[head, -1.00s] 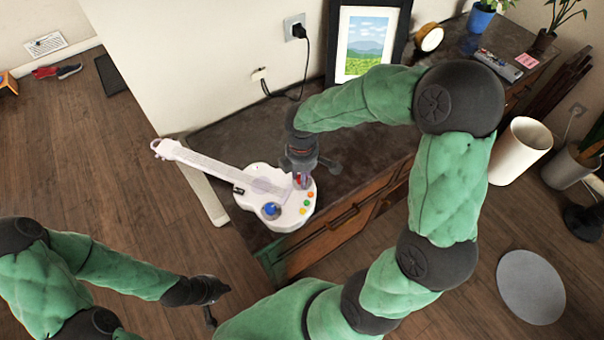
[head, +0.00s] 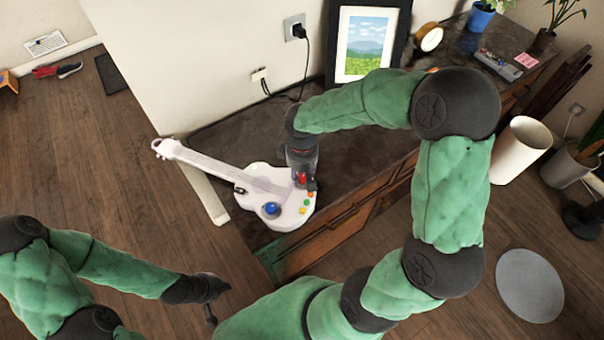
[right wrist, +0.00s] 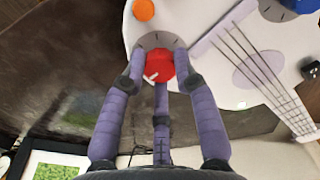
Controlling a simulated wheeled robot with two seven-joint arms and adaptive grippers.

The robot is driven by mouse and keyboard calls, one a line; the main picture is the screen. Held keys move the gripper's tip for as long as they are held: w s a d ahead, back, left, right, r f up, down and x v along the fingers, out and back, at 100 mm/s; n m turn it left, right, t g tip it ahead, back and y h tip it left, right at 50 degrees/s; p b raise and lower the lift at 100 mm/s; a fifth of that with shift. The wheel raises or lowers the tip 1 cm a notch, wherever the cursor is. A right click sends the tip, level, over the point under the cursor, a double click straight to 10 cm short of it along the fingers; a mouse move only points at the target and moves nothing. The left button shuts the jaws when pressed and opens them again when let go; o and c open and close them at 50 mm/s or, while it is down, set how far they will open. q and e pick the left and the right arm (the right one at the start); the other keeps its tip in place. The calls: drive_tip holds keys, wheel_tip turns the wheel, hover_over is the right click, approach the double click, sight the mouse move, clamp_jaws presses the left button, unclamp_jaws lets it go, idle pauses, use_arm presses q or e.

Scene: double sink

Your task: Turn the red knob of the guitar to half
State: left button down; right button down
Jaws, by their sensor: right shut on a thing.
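A white toy guitar (head: 262,183) lies on the dark top of a low cabinet, its neck toward the left. Its red knob (head: 301,178) is near the body's right end. In the right wrist view the red knob (right wrist: 160,68) sits on a grey dial with tick marks, and its white pointer mark faces lower left. My right gripper (right wrist: 161,62) comes down over the knob and is shut on it, with its purple fingers around the sides. My left gripper (head: 212,300) hangs low at the left, away from the guitar; its finger opening is unclear.
A blue knob (head: 271,209) and several small coloured buttons are close by on the guitar body. A framed picture (head: 367,45) stands behind my right arm. A clock (head: 429,38) and a remote (head: 499,64) are farther right on the cabinet top (head: 350,157).

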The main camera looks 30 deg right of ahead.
sight(302, 177)
drive_tip(key=m, duration=0.6)
drive_tip(key=shift+m+b, duration=0.3)
idle(0.5)
drive_tip(key=c, duration=0.9)
unclamp_jaws()
drive_tip(key=shift+c, duration=0.2)
wheel_tip(302, 177, up, 12)
